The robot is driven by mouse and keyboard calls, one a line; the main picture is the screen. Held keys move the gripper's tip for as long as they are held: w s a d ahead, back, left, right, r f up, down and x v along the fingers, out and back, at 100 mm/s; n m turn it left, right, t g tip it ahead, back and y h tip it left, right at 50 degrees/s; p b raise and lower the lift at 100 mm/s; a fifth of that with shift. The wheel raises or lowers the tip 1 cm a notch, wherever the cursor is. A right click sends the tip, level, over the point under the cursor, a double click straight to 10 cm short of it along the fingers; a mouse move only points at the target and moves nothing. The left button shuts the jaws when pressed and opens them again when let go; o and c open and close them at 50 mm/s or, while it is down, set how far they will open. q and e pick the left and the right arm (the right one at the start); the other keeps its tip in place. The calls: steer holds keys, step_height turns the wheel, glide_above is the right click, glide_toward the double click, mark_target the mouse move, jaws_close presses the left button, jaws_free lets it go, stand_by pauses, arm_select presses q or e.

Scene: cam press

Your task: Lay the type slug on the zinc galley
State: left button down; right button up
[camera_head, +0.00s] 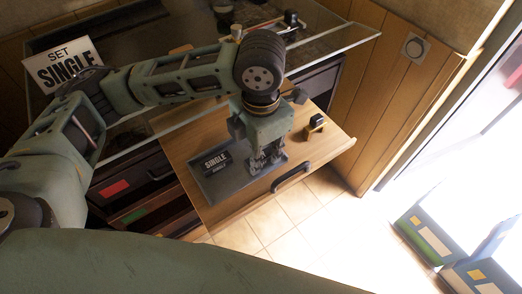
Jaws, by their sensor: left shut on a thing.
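The zinc galley (222,190) is a dark grey shallow tray lying on a light wooden board, left of the board's black handle. Dark pieces lettered "SINGLE" (216,160) lie at its left part. My left gripper (267,160) points down over the galley's right part, with its fingers closed. The thing between the fingers, taken to be the type slug, is mostly hidden by them. I cannot tell whether it touches the galley. My right gripper is not in view.
The wooden board (312,150) has a black handle (291,176) at its front edge and a small brass-and-black item (316,123) at its back right. Drawers (125,185) lie left of the board.

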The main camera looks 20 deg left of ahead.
arm_select(q)
steer(key=c, duration=1.6)
jaws_free()
steer(key=shift+f, duration=0.1)
step_height(320, 180, up, 12)
steer(key=shift+r+p, duration=0.15)
steer(key=shift+p, duration=0.3)
